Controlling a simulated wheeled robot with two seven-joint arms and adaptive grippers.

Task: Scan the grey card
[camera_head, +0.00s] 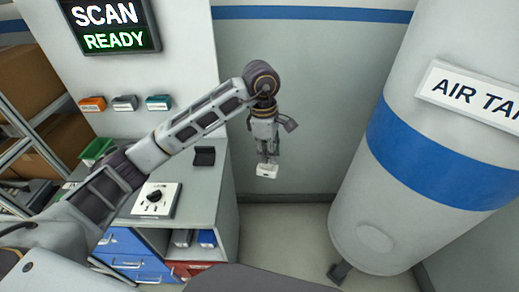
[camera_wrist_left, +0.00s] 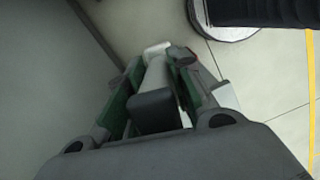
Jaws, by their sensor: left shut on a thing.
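The grey card (camera_head: 124,103) is on the wall below the screen, between an orange card (camera_head: 92,104) and a blue card (camera_head: 158,102). My left gripper (camera_head: 267,158) is right of the bench, well away from the cards, pointing down. It is shut on a small white device (camera_head: 267,171), which looks like a hand-held scanner. In the left wrist view the device shows a white end (camera_wrist_left: 156,48) and a dark block (camera_wrist_left: 155,110) between the fingers (camera_wrist_left: 156,75). My right gripper is not in view.
The screen (camera_head: 110,25) reads "SCAN READY". The bench (camera_head: 205,190) carries a black holder (camera_head: 204,156), a panel with a dark knob (camera_head: 155,199) and a green bin (camera_head: 97,150). A large air tank (camera_head: 400,170) stands at right. Free space lies between bench and tank.

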